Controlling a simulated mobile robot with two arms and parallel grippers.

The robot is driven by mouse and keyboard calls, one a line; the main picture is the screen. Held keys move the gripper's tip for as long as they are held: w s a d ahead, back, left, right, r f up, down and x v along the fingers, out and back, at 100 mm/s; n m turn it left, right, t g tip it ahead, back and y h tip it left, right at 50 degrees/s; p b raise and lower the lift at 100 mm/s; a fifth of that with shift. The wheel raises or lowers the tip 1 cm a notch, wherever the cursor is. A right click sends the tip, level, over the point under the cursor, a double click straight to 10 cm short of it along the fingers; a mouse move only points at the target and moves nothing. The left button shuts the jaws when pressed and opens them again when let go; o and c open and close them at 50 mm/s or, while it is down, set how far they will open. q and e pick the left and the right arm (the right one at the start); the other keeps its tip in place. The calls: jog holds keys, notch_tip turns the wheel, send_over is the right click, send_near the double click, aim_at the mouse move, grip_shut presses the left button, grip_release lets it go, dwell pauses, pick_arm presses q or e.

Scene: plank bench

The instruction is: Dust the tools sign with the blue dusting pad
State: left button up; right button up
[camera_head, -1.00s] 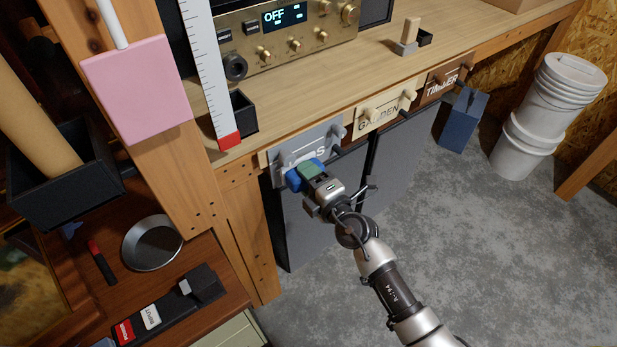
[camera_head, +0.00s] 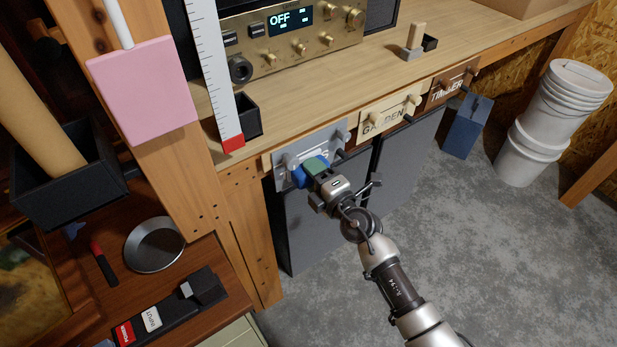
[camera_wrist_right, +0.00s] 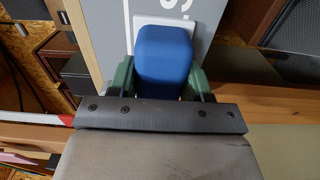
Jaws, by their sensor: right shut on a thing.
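The tools sign (camera_head: 290,158) is a grey plaque with white letters on the bench's front edge; only its last letter shows clearly. My left gripper is not in view.
The garden sign (camera_head: 390,116) and timber sign (camera_head: 454,82) are farther right along the bench edge, with pegs. Dark panels (camera_head: 330,215) stand beneath. A pink square (camera_head: 145,90) hangs on the left post. White buckets (camera_head: 550,120) and a blue box (camera_head: 467,125) stand right.

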jog(key=shift+w+d+b, duration=0.15)
jog(key=shift+w+d, duration=0.35)
jog(key=shift+d, duration=0.25)
jog(key=shift+w+d+b, duration=0.15)
jog(key=shift+w+d, duration=0.35)
jog(key=shift+d, duration=0.25)
jog(key=shift+w+r, duration=0.1)
jog(key=shift+s+a+p, duration=0.4)
jog(key=shift+a+p, duration=0.2)
jog(key=shift+a, duration=0.05)
jog(key=shift+s+a+p, duration=0.35)
jog(key=shift+s+a, duration=0.2)
jog(key=shift+a, duration=0.2)
jog(key=shift+s+a+p, duration=0.35)
jog(key=shift+s+a, duration=0.15)
jog(key=shift+a, duration=0.25)
jog(key=shift+w+d, duration=0.25)
jog(key=shift+d, duration=0.15)
jog(key=shift+w+d+b, duration=0.2)
jog(key=shift+w+d, duration=0.35)
jog(key=shift+d, duration=0.25)
jog(key=shift+w+d+b, duration=0.2)
jog(key=shift+w+d, duration=0.3)
jog(key=shift+d, duration=0.3)
jog(key=shift+w, duration=0.15)
